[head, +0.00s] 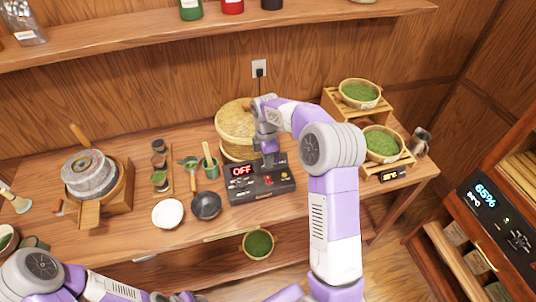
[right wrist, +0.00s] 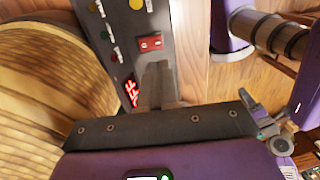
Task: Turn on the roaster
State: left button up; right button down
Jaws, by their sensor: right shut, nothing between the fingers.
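The roaster's black control box (head: 262,188) stands on the wooden table in front of a round woven bamboo drum (head: 232,124). Its red display (head: 243,170) reads OFF. In the right wrist view the box's panel (right wrist: 130,30) shows a red rocker switch (right wrist: 151,43), coloured buttons and part of the display. My right gripper (head: 269,160) is shut and empty, pointing down over the back of the box. In the right wrist view its fingers (right wrist: 157,82) lie close to the red switch; contact cannot be told. My left arm shows at bottom left, its gripper out of view.
A stone mill (head: 89,173) stands at left. A white bowl (head: 168,214), a dark pan (head: 206,206) and small cups sit left of the box. Baskets of green tea (head: 382,143) stand on wooden racks at right. A shelf (head: 200,42) runs above.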

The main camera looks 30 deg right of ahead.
aim_at(269, 182)
jog(key=f, duration=0.5)
jog(key=s+f, duration=0.1)
jog(key=f, duration=0.2)
jog(key=shift+a+b, duration=0.1)
jog(key=shift+b, duration=0.2)
jog(key=shift+f, duration=0.1)
jog(key=shift+f, duration=0.2)
jog(key=shift+s, duration=0.15)
